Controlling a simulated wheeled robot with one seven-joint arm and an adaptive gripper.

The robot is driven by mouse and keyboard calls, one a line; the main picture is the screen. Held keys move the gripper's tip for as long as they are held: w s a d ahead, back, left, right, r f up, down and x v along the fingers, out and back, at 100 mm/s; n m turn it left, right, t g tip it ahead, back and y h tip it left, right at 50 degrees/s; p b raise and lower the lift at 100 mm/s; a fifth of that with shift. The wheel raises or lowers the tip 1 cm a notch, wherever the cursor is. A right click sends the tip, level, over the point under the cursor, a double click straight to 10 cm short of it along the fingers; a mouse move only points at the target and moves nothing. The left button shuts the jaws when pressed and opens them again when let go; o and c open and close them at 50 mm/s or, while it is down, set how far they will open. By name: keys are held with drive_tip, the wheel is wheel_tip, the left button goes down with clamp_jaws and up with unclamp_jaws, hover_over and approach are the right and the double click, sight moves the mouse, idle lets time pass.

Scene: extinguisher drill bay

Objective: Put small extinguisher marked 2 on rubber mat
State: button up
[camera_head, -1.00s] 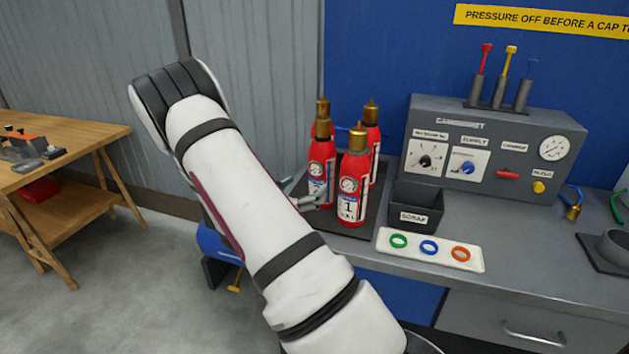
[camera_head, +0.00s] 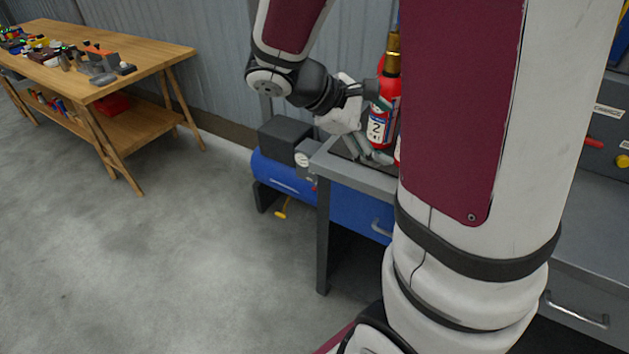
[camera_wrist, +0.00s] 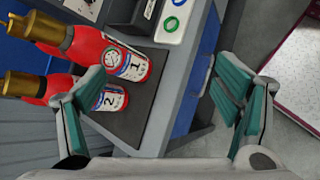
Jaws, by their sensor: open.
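The small extinguisher marked 2 (camera_head: 377,131) is red with a brass top and stands upright near the left end of the grey bench. It also shows in the wrist view (camera_wrist: 112,99), partly behind a finger. My gripper (camera_head: 380,132) is open beside it, with fingers near its body; contact cannot be told. In the wrist view my gripper (camera_wrist: 160,82) has its fingers wide apart with nothing held between them. A second red extinguisher (camera_wrist: 128,64) stands close beside it. Both stand on a dark mat (camera_wrist: 150,97), which may be the rubber mat.
The grey bench (camera_head: 365,178) has its front edge close to my gripper. A white tray with rings (camera_wrist: 177,20) lies near the extinguishers. A blue compressor (camera_head: 285,178) stands by the bench's left end. A wooden table (camera_head: 150,60) is at the left, with open floor between.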

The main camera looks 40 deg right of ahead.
drive_tip(key=s+a+r+m+t+y, duration=0.2)
drive_tip(key=s+a+y, duration=0.1)
drive_tip(key=a, duration=0.4)
drive_tip(key=s+a+r+m+t+y, duration=0.1)
drive_tip(key=s+a+m+t+y, duration=0.1)
drive_tip(key=a, duration=0.5)
drive_tip(key=s+a+r+m+t+y, duration=0.2)
drive_tip(key=s+a+t+y, duration=0.1)
drive_tip(key=a, duration=0.4)
drive_tip(key=shift+s+a+r+t+y, duration=0.3)
drive_tip(key=shift+s+a+y, duration=0.05)
drive_tip(key=shift+y, duration=0.55)
drive_tip(key=shift+r, duration=0.2)
